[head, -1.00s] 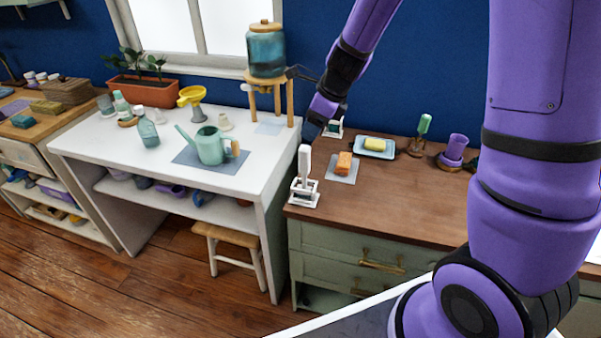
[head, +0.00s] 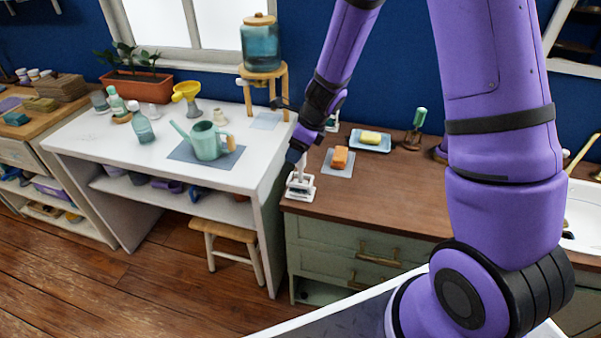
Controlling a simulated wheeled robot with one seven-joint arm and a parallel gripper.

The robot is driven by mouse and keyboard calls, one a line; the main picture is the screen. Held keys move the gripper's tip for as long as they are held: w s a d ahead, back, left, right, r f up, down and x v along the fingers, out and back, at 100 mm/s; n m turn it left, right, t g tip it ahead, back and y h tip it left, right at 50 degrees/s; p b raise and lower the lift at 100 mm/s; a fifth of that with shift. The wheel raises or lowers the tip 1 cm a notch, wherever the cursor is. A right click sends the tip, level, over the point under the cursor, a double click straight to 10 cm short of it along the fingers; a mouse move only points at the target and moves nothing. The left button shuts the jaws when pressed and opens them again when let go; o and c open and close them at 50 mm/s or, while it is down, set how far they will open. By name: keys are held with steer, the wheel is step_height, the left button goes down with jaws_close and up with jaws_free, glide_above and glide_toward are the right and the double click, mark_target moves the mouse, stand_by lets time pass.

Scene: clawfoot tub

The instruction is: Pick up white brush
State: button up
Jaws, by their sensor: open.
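The white brush (head: 301,172) stands upright in its white square holder (head: 300,193) at the left front corner of the brown wooden counter. My gripper (head: 293,158) is open at the top of the brush handle, pointing down. It covers the upper part of the brush, so I cannot tell whether the fingers are around the handle or in front of it.
An orange sponge (head: 340,157) lies on a grey mat right of the brush. Behind are a blue dish with yellow soap (head: 370,138) and a green-handled brush (head: 419,119). The white table (head: 258,150) with a watering can (head: 206,142) stands close on the left.

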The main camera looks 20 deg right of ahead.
steer(key=shift+f, duration=0.1)
steer(key=c, duration=1)
